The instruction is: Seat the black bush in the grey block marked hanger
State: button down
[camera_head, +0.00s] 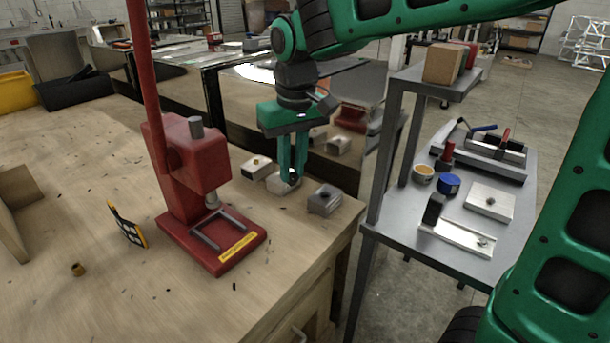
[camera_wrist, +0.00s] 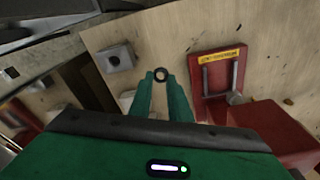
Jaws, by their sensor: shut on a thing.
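My green gripper (camera_head: 291,178) is shut on the black bush, close above the small blocks on the wooden bench. A paler block (camera_head: 282,183) is below or just behind the fingertips, partly hidden. Another pale block (camera_head: 256,167) with a brass-coloured spot stands to the left. I cannot read any hanger mark.
A red press (camera_head: 190,170) with a tall lever and yellow-labelled base stands left of the gripper. A black-and-white checkered plate (camera_head: 128,226) and a small brass piece (camera_head: 78,269) are further left. A grey shelf table (camera_head: 520,215) with parts stands right, across a gap.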

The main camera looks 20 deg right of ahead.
dwell(0.4)
jog(key=w+d+f, duration=0.2)
jog(key=d, duration=0.1)
jog(key=w+d+f, duration=0.2)
jog(key=d, duration=0.1)
jog(key=w+d+f, duration=0.2)
jog(key=d+f, duration=0.1)
jog(key=d, duration=0.1)
jog(key=shift+d+f, duration=0.1)
notch_tip(320, 180, down, 2)
jog(key=shift+s+f, duration=0.1)
jog(key=shift+f, duration=0.55)
jog(key=shift+s+f, duration=0.1)
jog(key=shift+f, duration=0.05)
